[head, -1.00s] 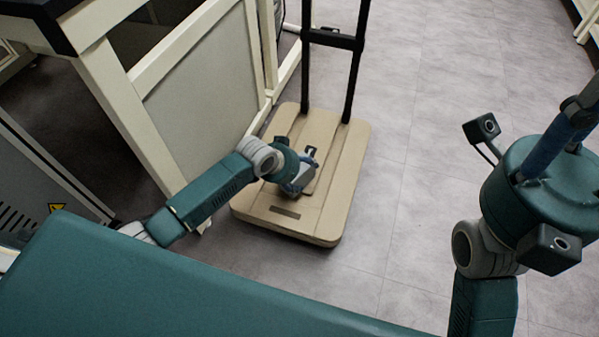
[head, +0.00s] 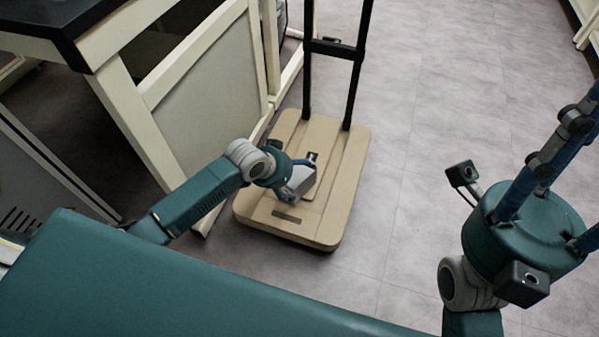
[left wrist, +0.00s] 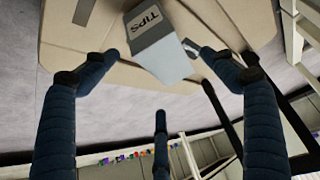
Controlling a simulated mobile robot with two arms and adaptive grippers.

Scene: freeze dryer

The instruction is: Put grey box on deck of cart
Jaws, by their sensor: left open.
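The grey box (head: 302,182), light grey with "TIPS" on a side, is at the cart deck (head: 322,213), a tan, grooved platform. The box is also large in the left wrist view (left wrist: 157,45), with the deck behind it. My left gripper (head: 299,177) is over the deck with its blue fingers open around the box; fingertips show on either side of it in the left wrist view. I cannot tell whether the box's underside touches the deck. My right gripper (head: 570,135) is at the right edge of the head view, fingers partly cut off.
The cart's black handle (head: 308,85) rises at the deck's far end. A cream-framed bench (head: 130,115) with a black top stands close left of the cart. Grey floor (head: 440,130) is clear to the cart's right.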

